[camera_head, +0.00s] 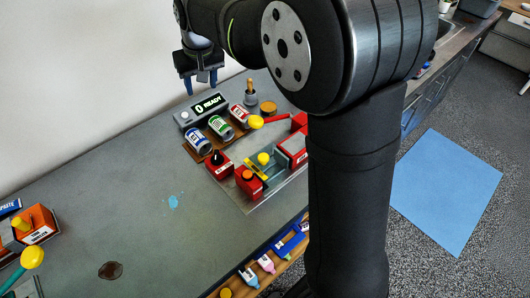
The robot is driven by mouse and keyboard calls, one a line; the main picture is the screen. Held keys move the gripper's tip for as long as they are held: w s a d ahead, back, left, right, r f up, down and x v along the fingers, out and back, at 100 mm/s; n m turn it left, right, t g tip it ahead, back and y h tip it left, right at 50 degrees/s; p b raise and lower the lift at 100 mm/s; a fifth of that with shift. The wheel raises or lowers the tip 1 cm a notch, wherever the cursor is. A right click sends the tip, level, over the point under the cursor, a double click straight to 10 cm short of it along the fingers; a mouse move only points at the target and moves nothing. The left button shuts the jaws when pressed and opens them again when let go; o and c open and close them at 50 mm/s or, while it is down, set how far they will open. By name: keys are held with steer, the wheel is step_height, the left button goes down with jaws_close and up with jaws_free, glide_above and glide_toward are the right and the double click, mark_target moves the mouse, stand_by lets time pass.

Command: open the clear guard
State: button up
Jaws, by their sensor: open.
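My gripper (200,84) hangs at the upper left above the back of the counter, its two blue fingertips apart with nothing between them. It is behind and above the display box (208,106), well away from the red machine (293,148) on the right. A pale grey-green part (276,171) sits beside a yellow bar (256,169) and a yellow knob (263,158) at that machine. It may be the clear guard, but it is too small to tell, and I cannot tell whether it is open. My arm hides the machine's right side.
Several cans stand on a brown rack (194,153) before the display box, which reads "0 READY". Red blocks (249,181) with knobs stand nearby. An orange box (36,224) is far left.

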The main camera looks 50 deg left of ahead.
steer(key=w+d+r+m+h, duration=0.1)
steer(key=d+r+m, duration=0.2)
steer(key=d, duration=0.8)
steer(key=w+d+r+m+h, duration=0.2)
steer(key=d+r+m, duration=0.15)
steer(key=d, duration=0.65)
glide_toward(263, 156)
steer(key=f, duration=0.8)
steer(key=shift+w+d+f, duration=0.1)
steer(key=shift+d+f, duration=0.15)
